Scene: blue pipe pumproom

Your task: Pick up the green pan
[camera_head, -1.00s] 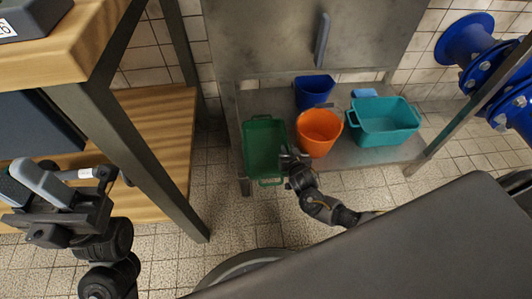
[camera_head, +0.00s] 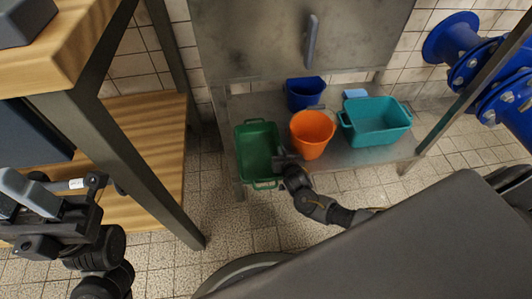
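The green pan (camera_head: 257,142) is a rectangular tray with handles at its far and near ends. It sits at the left end of the low metal shelf, left of the orange bucket. My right gripper (camera_head: 281,160) is at the pan's right rim, near its front corner. It overlaps the rim in the picture. The fingers are small and dark, so I cannot tell whether they are open or closed on the rim. My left gripper (camera_head: 75,190) is at the left edge, beside the wooden workbench, far from the pan. Its finger state is unclear.
An orange bucket (camera_head: 312,134) stands close to the right of my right gripper. A blue bucket (camera_head: 305,93), a teal basin (camera_head: 378,122) and a small light-blue item (camera_head: 355,93) share the metal shelf (camera_head: 345,158). The wooden workbench's dark leg (camera_head: 140,160) stands at left.

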